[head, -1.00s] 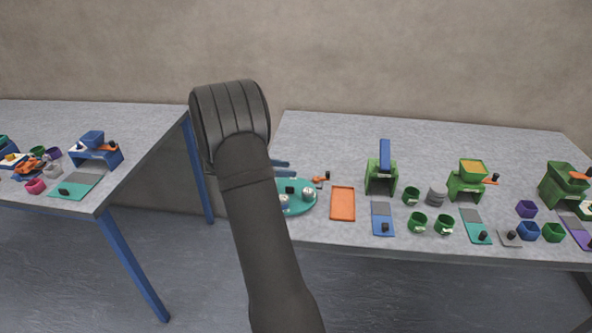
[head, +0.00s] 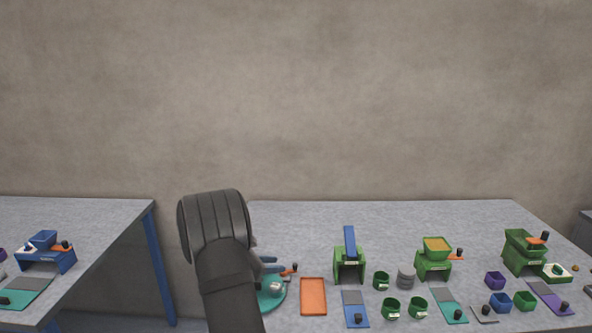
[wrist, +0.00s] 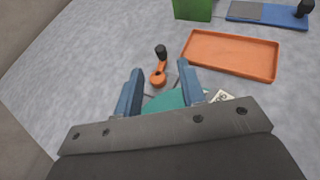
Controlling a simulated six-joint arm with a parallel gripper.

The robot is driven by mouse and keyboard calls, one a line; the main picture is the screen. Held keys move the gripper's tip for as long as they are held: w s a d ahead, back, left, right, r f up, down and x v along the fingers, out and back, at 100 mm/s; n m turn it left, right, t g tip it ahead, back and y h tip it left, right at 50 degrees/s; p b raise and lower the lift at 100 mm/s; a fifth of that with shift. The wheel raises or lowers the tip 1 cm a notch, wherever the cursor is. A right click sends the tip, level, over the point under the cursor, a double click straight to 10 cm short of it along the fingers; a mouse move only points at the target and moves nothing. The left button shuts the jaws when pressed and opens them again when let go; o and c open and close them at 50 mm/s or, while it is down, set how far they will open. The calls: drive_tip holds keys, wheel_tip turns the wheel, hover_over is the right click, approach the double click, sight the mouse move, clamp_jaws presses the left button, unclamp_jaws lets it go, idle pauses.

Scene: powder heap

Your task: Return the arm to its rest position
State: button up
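My arm (head: 222,240) rises from the bottom of the head view, over the left part of the right-hand table (head: 400,217). My gripper (wrist: 160,88) shows in the wrist view with its two blue fingers apart and nothing between them. Beyond the fingertips, an orange piece with a black knob (wrist: 158,74) lies on the table. A teal round plate (wrist: 166,100) shows partly between and below the fingers. In the head view the gripper is mostly hidden behind my arm.
An orange tray (head: 313,296) lies right of the teal plate (head: 271,294). Green stands (head: 433,264), cups (head: 391,308) and a blue mat (head: 354,309) stand further right. The left table holds a blue stand (head: 47,255). The back strip of the right table is clear.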

sight(295, 264)
drive_tip(key=x, duration=0.9)
drive_tip(key=shift+r, duration=0.1)
